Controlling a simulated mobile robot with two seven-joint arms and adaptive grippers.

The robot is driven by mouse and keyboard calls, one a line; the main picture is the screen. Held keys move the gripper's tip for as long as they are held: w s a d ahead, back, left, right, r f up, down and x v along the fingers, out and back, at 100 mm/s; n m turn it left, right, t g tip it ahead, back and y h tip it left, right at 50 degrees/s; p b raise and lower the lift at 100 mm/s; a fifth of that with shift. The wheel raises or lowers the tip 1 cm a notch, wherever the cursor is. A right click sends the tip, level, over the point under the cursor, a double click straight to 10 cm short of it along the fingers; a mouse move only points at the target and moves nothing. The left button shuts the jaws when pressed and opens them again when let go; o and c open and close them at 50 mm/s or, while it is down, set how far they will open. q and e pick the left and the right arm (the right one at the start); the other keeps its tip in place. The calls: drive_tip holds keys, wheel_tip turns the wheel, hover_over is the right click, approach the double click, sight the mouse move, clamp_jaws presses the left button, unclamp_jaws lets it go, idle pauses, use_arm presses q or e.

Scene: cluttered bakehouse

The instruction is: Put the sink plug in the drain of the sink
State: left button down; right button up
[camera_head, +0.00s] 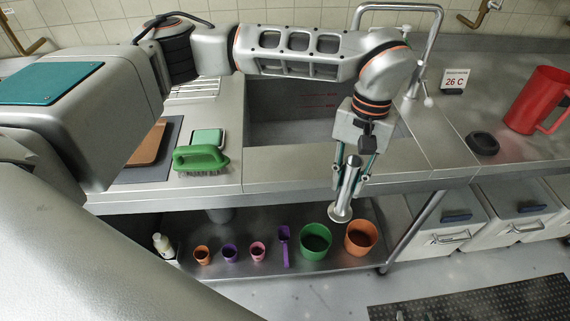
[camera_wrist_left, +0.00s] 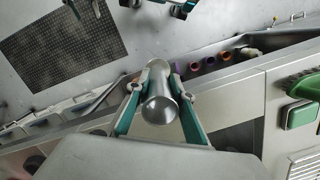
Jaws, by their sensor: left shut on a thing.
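My left gripper (camera_head: 367,165) is shut on a shiny steel cylinder with a wider round lower end, which I take to be the sink plug (camera_head: 344,193). It hangs nearly upright, slightly tilted, in front of the counter's front edge. The left wrist view shows its rounded near end (camera_wrist_left: 160,108) between the teal fingers (camera_wrist_left: 160,92). The sink (camera_head: 290,120) is a steel basin behind the gripper; its drain is hidden. My right gripper (camera_wrist_left: 130,8) shows partly at the top of the left wrist view, fingers apart and empty, away from the counter.
A green brush (camera_head: 201,158) lies left of the sink. A tall tap (camera_head: 437,45) stands behind it. A black round item (camera_head: 482,143), a red jug (camera_head: 537,100) and a sign (camera_head: 455,80) are at right. Several cups, including a green one (camera_head: 315,240), stand on the lower shelf.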

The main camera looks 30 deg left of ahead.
use_arm(q)
drive_tip(key=shift+r+p, duration=0.35)
drive_tip(key=shift+r, duration=0.2)
drive_tip(key=w+a+r+n, duration=0.2)
drive_tip(key=w+r+n, duration=0.4)
drive_tip(key=w+r, duration=0.7)
drive_tip(key=w+a+n+h, duration=0.1)
drive_tip(key=w+a+n, duration=0.4)
drive_tip(key=a, duration=0.7)
drive_tip(key=w+a+n+t, duration=0.1)
drive_tip(key=w+a+n, duration=0.4)
drive_tip(key=a, duration=0.7)
drive_tip(key=shift+a+f+h, duration=0.2)
drive_tip(key=shift+f+h, duration=0.1)
drive_tip(key=shift+h, duration=0.1)
